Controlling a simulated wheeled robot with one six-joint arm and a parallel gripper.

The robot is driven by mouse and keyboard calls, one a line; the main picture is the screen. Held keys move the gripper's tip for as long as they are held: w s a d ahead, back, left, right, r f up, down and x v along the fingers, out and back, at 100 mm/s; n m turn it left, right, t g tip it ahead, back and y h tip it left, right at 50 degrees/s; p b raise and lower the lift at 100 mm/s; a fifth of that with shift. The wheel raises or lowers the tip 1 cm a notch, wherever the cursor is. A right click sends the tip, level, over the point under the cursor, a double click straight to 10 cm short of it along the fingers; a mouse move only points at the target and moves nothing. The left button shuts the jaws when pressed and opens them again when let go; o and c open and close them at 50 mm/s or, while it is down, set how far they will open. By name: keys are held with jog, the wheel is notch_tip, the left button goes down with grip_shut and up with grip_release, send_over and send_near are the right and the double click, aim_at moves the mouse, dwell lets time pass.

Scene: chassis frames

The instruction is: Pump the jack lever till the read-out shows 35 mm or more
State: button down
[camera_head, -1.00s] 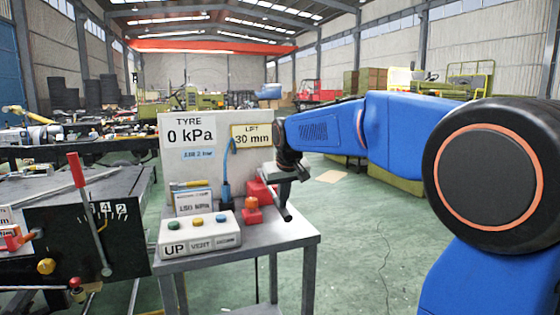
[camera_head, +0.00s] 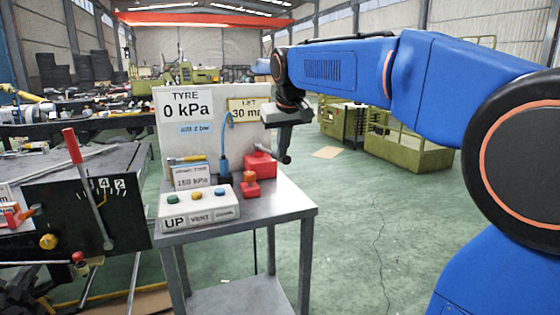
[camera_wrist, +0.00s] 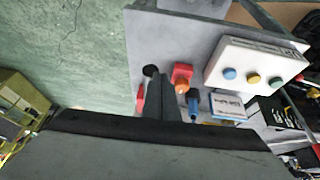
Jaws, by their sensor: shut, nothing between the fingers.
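The LIFT read-out (camera_head: 243,112) on the white board shows 30 mm; its right end is hidden behind my gripper. My gripper (camera_head: 286,138) is shut and points down above the table's right edge, beside a red block (camera_head: 261,164) that looks like the jack. A dark bar with a round end (camera_head: 286,159) shows just below the gripper. It seems to be the jack lever, but I cannot tell clearly where fingers end and lever begins. In the wrist view the shut fingers (camera_wrist: 161,98) lie close to a black round end (camera_wrist: 151,71); contact cannot be told.
A red-orange button (camera_head: 250,184) and a white box with UP and VENT buttons (camera_head: 200,209) stand on the grey table (camera_head: 268,208). The TYRE read-out (camera_head: 186,105) shows 0 kPa. A red-handled lever (camera_head: 73,148) stands on a black panel at left.

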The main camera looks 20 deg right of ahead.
jog(key=shift+s+v, duration=0.2)
jog(key=shift+v, duration=1.25)
jog(key=shift+f, duration=0.1)
dwell(0.7)
